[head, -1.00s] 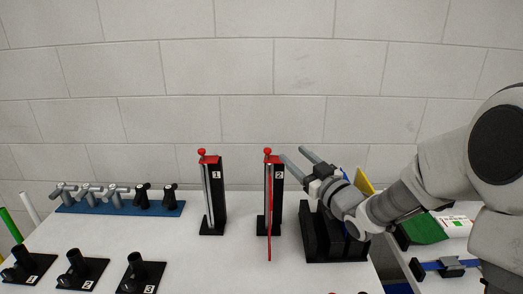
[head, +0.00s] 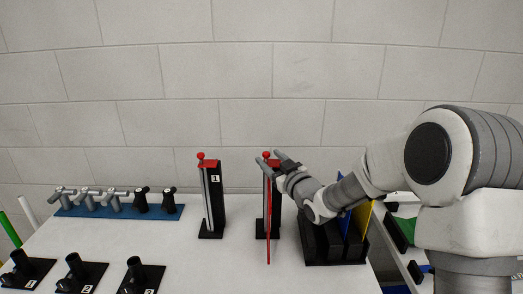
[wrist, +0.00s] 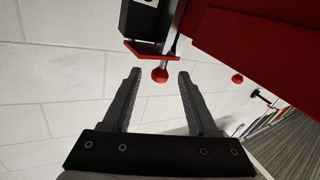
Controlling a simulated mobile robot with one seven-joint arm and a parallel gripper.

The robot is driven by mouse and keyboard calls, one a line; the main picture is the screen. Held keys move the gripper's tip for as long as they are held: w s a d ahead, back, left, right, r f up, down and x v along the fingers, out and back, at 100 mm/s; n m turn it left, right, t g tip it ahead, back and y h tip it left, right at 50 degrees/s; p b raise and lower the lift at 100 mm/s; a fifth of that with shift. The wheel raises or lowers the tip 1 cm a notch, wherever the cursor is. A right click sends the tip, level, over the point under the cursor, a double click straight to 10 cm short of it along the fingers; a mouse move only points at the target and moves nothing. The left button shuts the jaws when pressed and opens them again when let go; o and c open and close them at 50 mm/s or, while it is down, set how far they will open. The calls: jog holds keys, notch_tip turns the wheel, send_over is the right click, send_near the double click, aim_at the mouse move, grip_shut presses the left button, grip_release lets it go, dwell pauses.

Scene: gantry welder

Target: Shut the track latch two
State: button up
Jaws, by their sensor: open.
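Track latch two (head: 275,220) is a black upright post on a black base with a red top and a red ball knob (head: 266,154). A long red strip (head: 268,235) hangs down its front. My gripper (head: 270,157) is at its top from the right, with its fingers at knob height, and it hides the number plate. In the wrist view my gripper (wrist: 158,75) is open, and a red ball (wrist: 160,75) on a metal rod sits between the fingertips with gaps on both sides. A large red surface (wrist: 258,45) fills the upper right there.
Track latch one (head: 212,200) stands to the left, with a similar red knob. A black slotted rack (head: 318,240) with blue and yellow plates stands close by at right, under my arm. A blue strip with several handles (head: 120,209) lies at back left.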

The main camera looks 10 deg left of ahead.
jog(key=shift+x, duration=2.95)
grip_shut()
